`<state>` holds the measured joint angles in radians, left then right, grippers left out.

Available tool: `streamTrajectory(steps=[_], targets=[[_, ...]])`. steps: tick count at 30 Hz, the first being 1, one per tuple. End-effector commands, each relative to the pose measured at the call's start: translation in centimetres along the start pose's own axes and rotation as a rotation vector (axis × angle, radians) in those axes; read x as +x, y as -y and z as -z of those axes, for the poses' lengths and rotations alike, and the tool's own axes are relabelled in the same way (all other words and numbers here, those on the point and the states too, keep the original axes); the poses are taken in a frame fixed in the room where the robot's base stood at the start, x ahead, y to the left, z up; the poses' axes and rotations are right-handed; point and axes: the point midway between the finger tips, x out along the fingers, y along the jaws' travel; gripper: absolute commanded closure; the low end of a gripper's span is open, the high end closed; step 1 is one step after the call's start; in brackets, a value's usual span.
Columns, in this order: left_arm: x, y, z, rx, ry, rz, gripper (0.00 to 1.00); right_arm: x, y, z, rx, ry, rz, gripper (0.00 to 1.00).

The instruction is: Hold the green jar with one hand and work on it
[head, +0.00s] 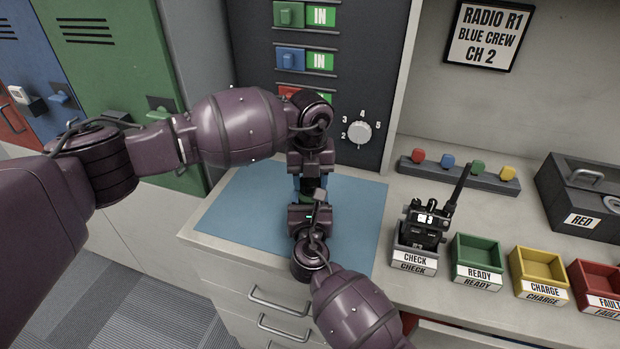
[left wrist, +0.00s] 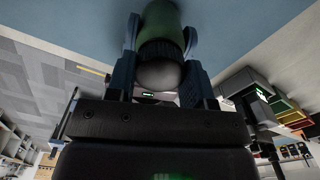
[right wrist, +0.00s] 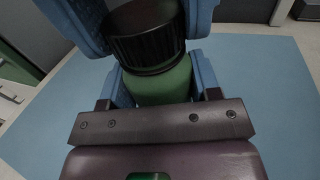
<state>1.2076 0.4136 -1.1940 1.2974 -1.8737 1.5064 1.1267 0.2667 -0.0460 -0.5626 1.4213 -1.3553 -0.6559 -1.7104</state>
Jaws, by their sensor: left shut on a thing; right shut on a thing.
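The green jar (right wrist: 163,86) has a green body and a black ribbed lid (right wrist: 146,36). It is over the blue mat (head: 245,215). In the head view my grippers hide nearly all of it. My right gripper (head: 304,214) is low and shut on the green body from the near side. My left gripper (head: 311,182) is above it, with its blue fingers shut around the lid. The left wrist view also shows the jar (left wrist: 161,18) with the lid between those fingers. I cannot tell whether the jar's base touches the mat.
A handheld radio (head: 428,222) stands in the CHECK tray (head: 414,260). To its right are the green READY tray (head: 478,259), yellow CHARGE tray (head: 538,273) and red FAULT tray (head: 597,287). A dark panel with a dial (head: 360,132) rises behind the mat.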

Motion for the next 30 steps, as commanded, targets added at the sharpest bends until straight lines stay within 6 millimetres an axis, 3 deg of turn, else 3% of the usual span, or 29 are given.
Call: streamTrajectory(steps=[21,27,30], targets=[[-0.03,0.02,0.01,-1.025,-0.001,0.0,0.81,0.0,0.03,0.02,-0.001,0.0,0.0,1.0],[-0.04,0.01,-0.01,-1.211,0.0,0.0,0.81,0.0,0.02,0.02,0.0,0.0,0.0,1.0],[-0.06,0.0,-0.02,-1.216,0.0,0.0,0.81,0.0,0.01,0.02,0.0,0.0,0.0,1.0]])
